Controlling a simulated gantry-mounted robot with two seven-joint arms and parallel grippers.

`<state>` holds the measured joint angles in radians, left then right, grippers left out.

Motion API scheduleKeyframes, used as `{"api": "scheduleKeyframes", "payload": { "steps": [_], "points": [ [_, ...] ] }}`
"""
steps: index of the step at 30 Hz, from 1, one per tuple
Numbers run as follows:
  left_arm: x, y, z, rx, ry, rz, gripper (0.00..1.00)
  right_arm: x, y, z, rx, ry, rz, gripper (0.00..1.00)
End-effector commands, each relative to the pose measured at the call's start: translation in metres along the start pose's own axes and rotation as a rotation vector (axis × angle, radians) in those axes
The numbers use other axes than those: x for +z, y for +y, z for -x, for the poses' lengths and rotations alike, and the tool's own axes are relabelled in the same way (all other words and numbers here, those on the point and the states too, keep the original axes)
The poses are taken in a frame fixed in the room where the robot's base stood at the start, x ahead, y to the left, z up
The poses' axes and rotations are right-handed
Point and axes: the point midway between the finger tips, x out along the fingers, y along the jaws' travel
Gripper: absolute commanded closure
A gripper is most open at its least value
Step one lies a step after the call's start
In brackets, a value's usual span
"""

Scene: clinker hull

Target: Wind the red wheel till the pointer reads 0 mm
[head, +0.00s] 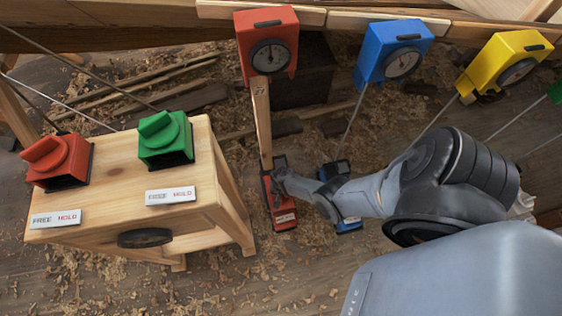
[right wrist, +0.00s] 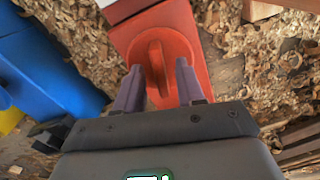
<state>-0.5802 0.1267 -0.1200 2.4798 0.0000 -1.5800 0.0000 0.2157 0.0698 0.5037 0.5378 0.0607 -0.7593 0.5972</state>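The red wheel (right wrist: 158,62) is a round red knob with a raised grip bar, on top of a red floor unit (right wrist: 194,35). In the head view that red unit (head: 285,217) stands on the floor at the foot of a wooden post, and my right arm partly hides it. My right gripper (right wrist: 160,68) is open, its two fingers apart on either side of the grip bar, with gaps visible. My left gripper is not in view.
A blue unit (head: 348,225) stands close to the right of the red one. Blue (head: 393,50) and yellow (head: 503,58) gauges hang along the hull. A wooden bench (head: 110,195) with red and green FREE/HOLD switches stands at left. Shavings litter the floor.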

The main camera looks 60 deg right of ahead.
Motion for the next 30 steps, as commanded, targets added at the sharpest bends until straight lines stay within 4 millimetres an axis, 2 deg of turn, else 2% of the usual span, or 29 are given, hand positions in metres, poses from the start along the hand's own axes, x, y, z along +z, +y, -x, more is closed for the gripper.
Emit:
{"api": "scheduleKeyframes", "payload": {
  "steps": [8,21,30],
  "points": [
    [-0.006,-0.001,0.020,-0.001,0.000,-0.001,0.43,0.000,0.000,0.023,-0.001,0.001,0.001,0.62],
    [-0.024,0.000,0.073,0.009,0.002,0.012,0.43,0.000,0.000,0.087,0.000,0.000,-0.001,0.62],
    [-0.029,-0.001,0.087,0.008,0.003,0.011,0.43,0.000,0.000,0.107,0.001,0.000,-0.001,0.62]
  ]
}}
